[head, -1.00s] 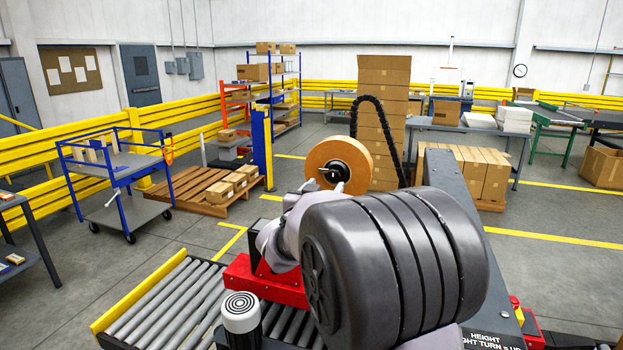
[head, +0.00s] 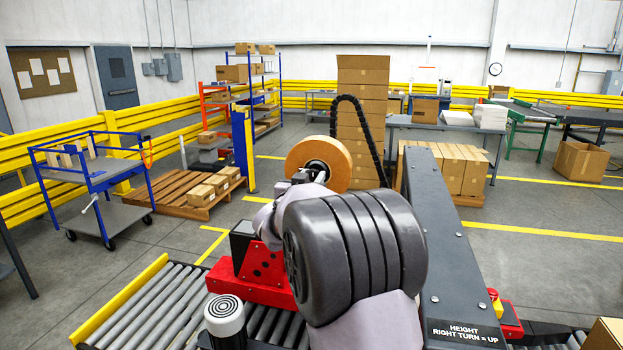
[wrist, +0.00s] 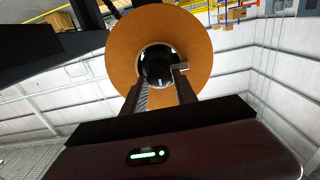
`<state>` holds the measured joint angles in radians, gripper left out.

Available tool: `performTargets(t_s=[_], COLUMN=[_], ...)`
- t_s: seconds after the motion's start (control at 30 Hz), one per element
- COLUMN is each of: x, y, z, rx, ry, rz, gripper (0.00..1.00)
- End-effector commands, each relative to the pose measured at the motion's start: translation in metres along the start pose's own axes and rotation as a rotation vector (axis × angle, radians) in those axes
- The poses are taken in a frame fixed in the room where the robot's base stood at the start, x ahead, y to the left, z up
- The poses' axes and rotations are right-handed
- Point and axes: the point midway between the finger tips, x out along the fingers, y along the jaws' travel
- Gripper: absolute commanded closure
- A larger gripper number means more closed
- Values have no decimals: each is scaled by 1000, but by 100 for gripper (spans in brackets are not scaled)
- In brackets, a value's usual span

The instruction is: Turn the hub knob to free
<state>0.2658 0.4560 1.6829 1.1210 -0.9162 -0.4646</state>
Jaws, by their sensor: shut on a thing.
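The hub knob (wrist: 158,66) is a dark part in the middle of the tan tape roll (wrist: 122,45) in the wrist view. My gripper (wrist: 160,80) reaches into the roll's core, with one finger on each side of the knob, and is shut on it. In the head view my gripper (head: 308,174) is at the near face of the roll (head: 338,158), and my arm hides the knob there. I cannot read the knob's turn position or any marking on it.
A dark machine beam (head: 445,240) with a height label runs just right of my arm. A red machine block (head: 252,275) and rollers (head: 130,305) lie below left. A black cable chain (head: 372,135) arches behind the roll, near stacked cartons (head: 362,75).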

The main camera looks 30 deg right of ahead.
Motion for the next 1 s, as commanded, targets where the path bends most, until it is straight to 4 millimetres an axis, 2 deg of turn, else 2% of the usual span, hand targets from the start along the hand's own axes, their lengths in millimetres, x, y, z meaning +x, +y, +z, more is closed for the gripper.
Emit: performTargets(t_s=[0.37,1.0], x=[0,0], y=[0,2], z=[3,4], rx=[105,686], ry=[1,1], rz=[0,0], gripper=[100,100])
